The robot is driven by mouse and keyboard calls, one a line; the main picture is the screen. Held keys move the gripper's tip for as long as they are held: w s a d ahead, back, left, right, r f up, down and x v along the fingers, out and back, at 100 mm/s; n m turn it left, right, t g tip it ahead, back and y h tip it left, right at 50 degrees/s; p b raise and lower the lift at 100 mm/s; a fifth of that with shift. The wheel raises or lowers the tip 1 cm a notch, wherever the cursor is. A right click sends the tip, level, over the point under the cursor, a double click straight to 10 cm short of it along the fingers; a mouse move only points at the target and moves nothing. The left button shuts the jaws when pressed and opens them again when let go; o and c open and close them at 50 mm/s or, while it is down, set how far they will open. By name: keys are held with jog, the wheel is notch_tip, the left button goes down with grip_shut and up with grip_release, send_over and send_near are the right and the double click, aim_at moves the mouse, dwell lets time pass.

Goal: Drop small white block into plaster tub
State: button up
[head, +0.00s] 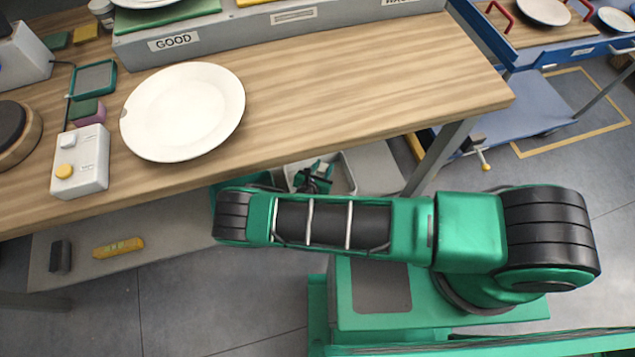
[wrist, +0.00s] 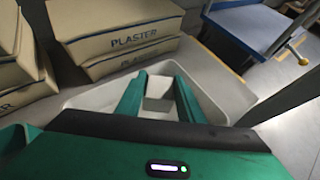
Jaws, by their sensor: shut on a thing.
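My gripper (wrist: 158,92) is shut on the small white block (wrist: 158,87), which shows between its two green fingers in the wrist view. The white plaster tub (wrist: 215,94) lies around and beneath the fingers in that view, with its rim showing on both sides. I cannot tell how high the block is above the tub's floor. In the head view, my gripper (head: 315,178) is below the table edge, over the tub (head: 348,172). My arm and the table hide part of the tub, and the block is not clear there.
Bags marked PLASTER (wrist: 130,40) are stacked behind the tub, with more at the left. The wooden tabletop (head: 370,80) overhangs the lower shelf (head: 185,225). A table leg (head: 440,155) stands right of the tub. A white plate (head: 183,112) lies on the table.

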jog(key=shift+d+f, duration=0.15)
jog(key=shift+f, duration=1.65)
jog(key=o, duration=1.2)
jog(key=shift+c, duration=0.2)
jog(key=shift+s, duration=0.1)
jog(key=v, duration=1)
jog(key=shift+s+r, duration=0.15)
jog(key=shift+s, duration=0.15)
